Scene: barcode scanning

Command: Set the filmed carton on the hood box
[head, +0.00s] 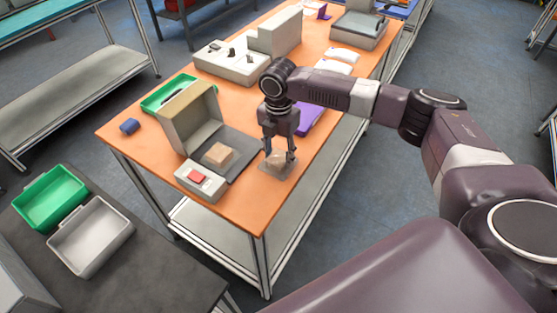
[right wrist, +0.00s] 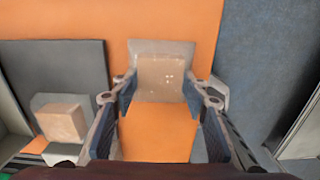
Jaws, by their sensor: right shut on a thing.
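My right gripper (head: 279,157) is shut on a small tan carton (head: 277,162) with a pale, see-through film spread around it. It is at the table's near right part; whether it touches the table I cannot tell. In the right wrist view the carton (right wrist: 160,76) lies between the fingers (right wrist: 164,92), with the film reaching past its sides. Left of it is the hood box, its beige hood (head: 186,117) raised over a dark grey plate (head: 240,160). A second tan carton (head: 218,155) sits on that plate; it also shows in the right wrist view (right wrist: 62,121). My left gripper is out of view.
A grey control block with a red button (head: 197,176) stands at the plate's near side. A green tray (head: 163,95) and a blue roll (head: 129,126) are at the left. A purple item (head: 310,117) lies behind my gripper. Bare orange table (head: 232,208) is in front.

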